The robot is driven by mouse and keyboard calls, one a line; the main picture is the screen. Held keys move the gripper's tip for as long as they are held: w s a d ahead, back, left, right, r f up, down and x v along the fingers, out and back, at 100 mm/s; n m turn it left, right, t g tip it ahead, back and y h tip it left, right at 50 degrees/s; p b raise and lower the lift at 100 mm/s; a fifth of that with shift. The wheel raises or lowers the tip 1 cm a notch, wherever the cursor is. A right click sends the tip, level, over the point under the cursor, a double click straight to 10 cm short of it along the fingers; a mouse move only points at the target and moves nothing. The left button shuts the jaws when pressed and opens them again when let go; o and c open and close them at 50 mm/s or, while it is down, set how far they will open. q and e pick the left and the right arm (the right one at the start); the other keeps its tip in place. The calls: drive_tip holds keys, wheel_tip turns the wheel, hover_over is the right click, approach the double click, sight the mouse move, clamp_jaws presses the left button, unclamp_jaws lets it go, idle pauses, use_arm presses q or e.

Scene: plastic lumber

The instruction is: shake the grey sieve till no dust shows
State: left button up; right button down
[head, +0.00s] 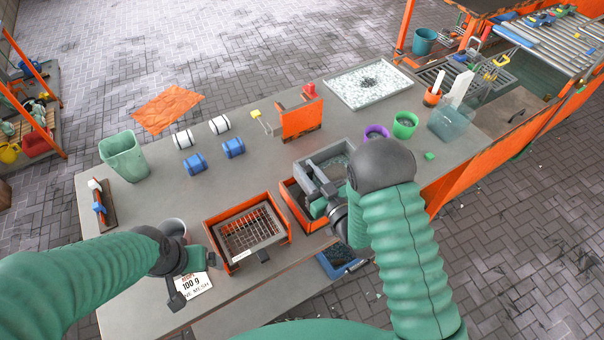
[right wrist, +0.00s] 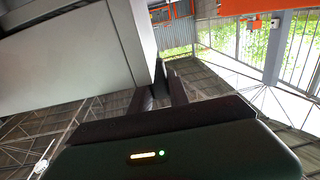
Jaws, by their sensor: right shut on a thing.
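The grey sieve (head: 341,151) is a square open box in the middle of the head view, with pale speckled bits inside. It is over an orange tray (head: 294,205); I cannot tell whether they touch. My right gripper (head: 324,192) is shut on its near wall. In the right wrist view the sieve's pale grey side (right wrist: 70,55) fills the upper left and reaches the fingers (right wrist: 166,88). The gripper hides part of the sieve and tray. My left gripper (head: 192,278) is open and empty above a white card reading 100 g (head: 196,290).
An orange-framed wire mesh tray (head: 247,232) lies between my grippers. A grey cup (head: 172,227) stands behind the left one. Purple (head: 376,132) and green (head: 405,124) cups and a clear bin (head: 452,122) are on the right.

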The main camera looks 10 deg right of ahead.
drive_tip(key=shift+w+d, duration=0.2)
drive_tip(key=shift+d, duration=0.35)
drive_tip(key=shift+w+d, duration=0.2)
drive_tip(key=shift+d, duration=0.3)
drive_tip(key=c, duration=1.2)
unclamp_jaws()
drive_tip(key=shift+a, duration=0.1)
drive_tip(key=shift+c, duration=0.2)
drive_tip(key=p+v, duration=0.2)
drive_tip(key=v, duration=1.4)
drive_tip(key=shift+s+d, duration=0.25)
drive_tip(key=shift+s, duration=0.1)
drive_tip(key=shift+f, duration=0.1)
